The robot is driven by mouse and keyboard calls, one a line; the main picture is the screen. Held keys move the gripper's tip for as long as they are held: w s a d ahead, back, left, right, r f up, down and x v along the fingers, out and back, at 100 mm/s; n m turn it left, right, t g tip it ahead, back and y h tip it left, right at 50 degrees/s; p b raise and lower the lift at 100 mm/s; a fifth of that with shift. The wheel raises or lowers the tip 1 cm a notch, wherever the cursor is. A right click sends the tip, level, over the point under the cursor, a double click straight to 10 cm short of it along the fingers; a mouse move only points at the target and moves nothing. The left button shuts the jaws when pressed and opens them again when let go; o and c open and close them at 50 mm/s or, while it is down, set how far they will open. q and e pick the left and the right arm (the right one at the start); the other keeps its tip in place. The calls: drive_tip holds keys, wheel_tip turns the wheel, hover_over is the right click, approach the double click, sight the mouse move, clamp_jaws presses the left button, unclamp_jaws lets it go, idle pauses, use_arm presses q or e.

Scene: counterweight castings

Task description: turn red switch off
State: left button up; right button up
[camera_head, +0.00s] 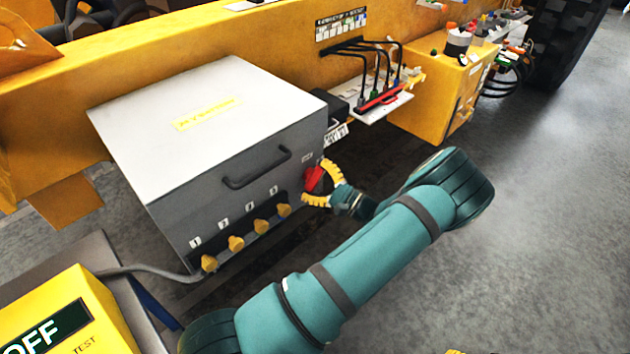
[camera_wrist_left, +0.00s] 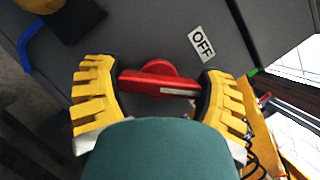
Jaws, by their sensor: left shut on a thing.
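The red switch (camera_head: 314,180) is a rotary handle on the front right of a grey box (camera_head: 215,195). In the left wrist view the red switch (camera_wrist_left: 160,82) has a bar handle lying nearly across the picture, with a white OFF label (camera_wrist_left: 201,43) at its upper right. My left gripper (camera_head: 322,184) is at the switch. In the left wrist view the yellow fingers of my left gripper (camera_wrist_left: 160,90) are on both ends of the bar, shut on it. The rest of the switch face is partly hidden by the gripper.
Several yellow knobs (camera_head: 236,243) line the box's lower front, below a dark handle (camera_head: 256,167). A yellow box marked OFF and TEST (camera_head: 80,320) stands at lower left. A shelf with cables (camera_head: 385,108) is behind. The floor at right (camera_head: 560,220) is clear.

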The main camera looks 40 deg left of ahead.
use_arm(q)
drive_tip(key=n+h, duration=0.1)
drive_tip(key=n, duration=0.1)
drive_tip(key=n+g+h+b, duration=0.1)
drive_tip(key=n, duration=0.2)
drive_tip(key=shift+s+f+n+h+b, duration=0.1)
drive_tip(key=shift+n+h+b, duration=0.45)
drive_tip(key=shift+n, duration=1.65)
drive_tip(key=shift+h, duration=0.25)
drive_tip(key=o, duration=1.1)
drive_tip(key=v, duration=1.2)
